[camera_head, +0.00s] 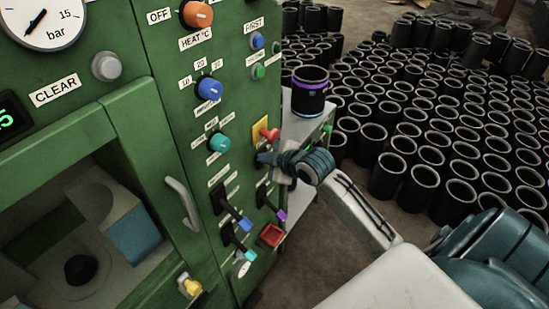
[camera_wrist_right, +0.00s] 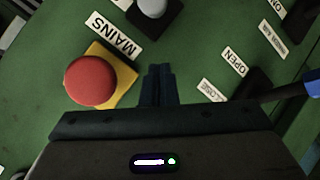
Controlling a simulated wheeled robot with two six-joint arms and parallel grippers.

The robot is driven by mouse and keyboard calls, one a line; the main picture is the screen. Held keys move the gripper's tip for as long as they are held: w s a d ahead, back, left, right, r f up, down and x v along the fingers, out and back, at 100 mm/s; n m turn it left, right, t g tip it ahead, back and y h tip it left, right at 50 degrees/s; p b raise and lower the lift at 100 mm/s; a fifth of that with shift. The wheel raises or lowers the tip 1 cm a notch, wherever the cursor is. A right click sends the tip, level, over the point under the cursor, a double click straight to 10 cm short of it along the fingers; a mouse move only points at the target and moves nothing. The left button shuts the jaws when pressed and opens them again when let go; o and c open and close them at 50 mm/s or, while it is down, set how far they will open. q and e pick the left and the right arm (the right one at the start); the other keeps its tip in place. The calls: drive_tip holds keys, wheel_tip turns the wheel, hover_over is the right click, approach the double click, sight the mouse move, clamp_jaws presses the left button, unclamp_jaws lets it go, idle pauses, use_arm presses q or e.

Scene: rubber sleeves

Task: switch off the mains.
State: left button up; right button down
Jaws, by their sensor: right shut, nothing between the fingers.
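The mains switch is a red knob (camera_head: 270,134) on a yellow plate (camera_head: 259,130) on the green machine panel. In the right wrist view the round red knob (camera_wrist_right: 90,80) sits on its yellow plate (camera_wrist_right: 122,72) beside a white MAINS label (camera_wrist_right: 113,34). My right gripper (camera_head: 265,158) is just below the switch in the head view, close to the panel. In the wrist view its fingers (camera_wrist_right: 158,74) are shut and empty, to the right of the knob and apart from it. My left gripper is out of view.

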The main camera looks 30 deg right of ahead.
drive_tip(key=d+f+p, duration=0.1)
drive_tip(key=d+f, duration=0.1)
drive_tip(key=d, duration=0.1)
drive_tip(key=shift+f, duration=0.3)
